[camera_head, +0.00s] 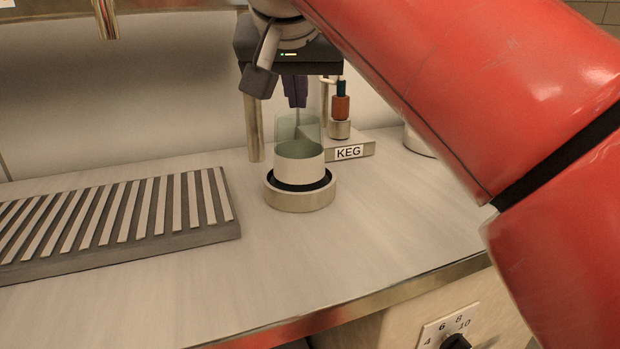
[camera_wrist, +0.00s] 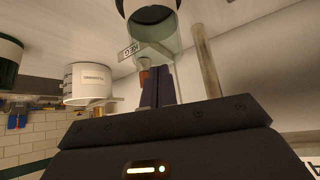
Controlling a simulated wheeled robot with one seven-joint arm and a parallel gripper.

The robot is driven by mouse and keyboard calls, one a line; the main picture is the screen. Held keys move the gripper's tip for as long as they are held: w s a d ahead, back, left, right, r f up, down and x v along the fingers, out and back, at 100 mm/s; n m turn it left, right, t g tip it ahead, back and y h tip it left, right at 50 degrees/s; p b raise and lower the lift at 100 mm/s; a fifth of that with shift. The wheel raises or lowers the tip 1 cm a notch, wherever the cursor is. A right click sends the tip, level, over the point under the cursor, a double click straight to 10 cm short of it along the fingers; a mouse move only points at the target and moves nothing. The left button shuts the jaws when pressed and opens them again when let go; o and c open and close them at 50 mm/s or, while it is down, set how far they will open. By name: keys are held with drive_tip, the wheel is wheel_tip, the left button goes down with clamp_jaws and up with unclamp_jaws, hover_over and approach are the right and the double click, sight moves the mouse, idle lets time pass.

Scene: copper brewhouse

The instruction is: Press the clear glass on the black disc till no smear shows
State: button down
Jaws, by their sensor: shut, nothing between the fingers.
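The clear glass (camera_head: 298,132), faintly green, stands upright on the black disc (camera_head: 301,185), which sits on a round pale metal base (camera_head: 300,200) on the counter. An off-white, cloudy band shows around the glass's lower half in the head view; I cannot tell if it is smear. In the wrist view the glass (camera_wrist: 163,38) is at the top, with the dark disc (camera_wrist: 150,13) seen through it. My gripper (camera_head: 297,103) points down near the glass's top, fingers together and empty. I cannot tell whether the fingertips (camera_wrist: 157,72) touch the glass.
A slatted drip tray (camera_head: 115,222) lies to the left. Behind the glass are a block labelled KEG (camera_head: 348,152), a small red-brown object (camera_head: 340,107) and a metal post (camera_head: 254,128). A dial (camera_head: 455,340) is on the counter's front. The counter (camera_head: 250,265) in front is clear.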

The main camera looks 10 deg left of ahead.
drive_tip(key=shift+f+b, duration=0.6)
drive_tip(key=shift+f, duration=0.15)
drive_tip(key=shift+r, duration=0.15)
idle(1.4)
wheel_tip(320, 180, up, 4)
drive_tip(key=p, duration=0.5)
drive_tip(key=shift+r, duration=0.15)
drive_tip(key=shift+r+p, duration=0.3)
drive_tip(key=shift+r, duration=0.45)
drive_tip(key=v, duration=0.7)
drive_tip(key=shift+s+r, duration=0.25)
drive_tip(key=shift+r, duration=0.1)
drive_tip(key=shift+s, duration=0.1)
